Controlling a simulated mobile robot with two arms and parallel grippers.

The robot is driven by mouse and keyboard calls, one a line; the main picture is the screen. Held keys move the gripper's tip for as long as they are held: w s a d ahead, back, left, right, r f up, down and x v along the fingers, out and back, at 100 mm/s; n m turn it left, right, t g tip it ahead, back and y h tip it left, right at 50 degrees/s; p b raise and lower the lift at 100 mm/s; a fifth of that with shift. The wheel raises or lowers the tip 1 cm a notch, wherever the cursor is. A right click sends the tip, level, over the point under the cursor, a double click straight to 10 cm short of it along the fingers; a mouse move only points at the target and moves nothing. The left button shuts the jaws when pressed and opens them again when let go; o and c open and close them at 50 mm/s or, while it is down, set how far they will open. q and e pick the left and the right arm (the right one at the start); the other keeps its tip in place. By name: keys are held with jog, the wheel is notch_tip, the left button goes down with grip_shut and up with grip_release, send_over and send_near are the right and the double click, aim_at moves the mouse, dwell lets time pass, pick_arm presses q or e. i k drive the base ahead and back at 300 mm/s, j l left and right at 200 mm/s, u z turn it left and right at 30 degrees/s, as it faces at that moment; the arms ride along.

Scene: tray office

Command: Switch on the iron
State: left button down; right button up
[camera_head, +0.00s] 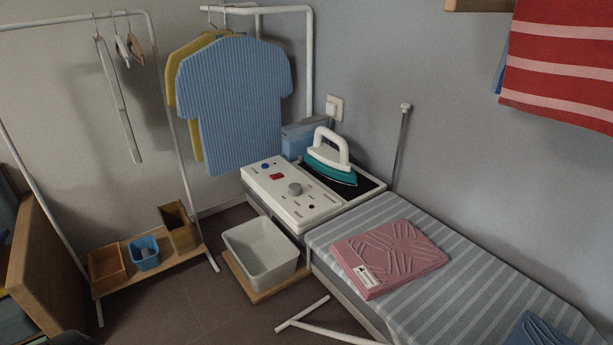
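The iron (331,160) has a white handle and a teal body. It rests on a dark pad at the back of a white control unit (318,214), at the end of the ironing board. The unit's top panel carries a red switch (277,177), a grey knob (295,189), a blue button (265,166) and small dark dots. The labels are too small to read, and I cannot tell whether the switch is on or off. Neither of my grippers shows in the head view.
A striped ironing board (455,290) runs to the lower right, with a folded pink cloth (395,255) on it. A blue shirt (236,105) hangs on a rack behind. A wall socket (335,107) is behind the iron.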

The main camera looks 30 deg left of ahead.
aim_at(275, 176)
jog(key=u, duration=1.25)
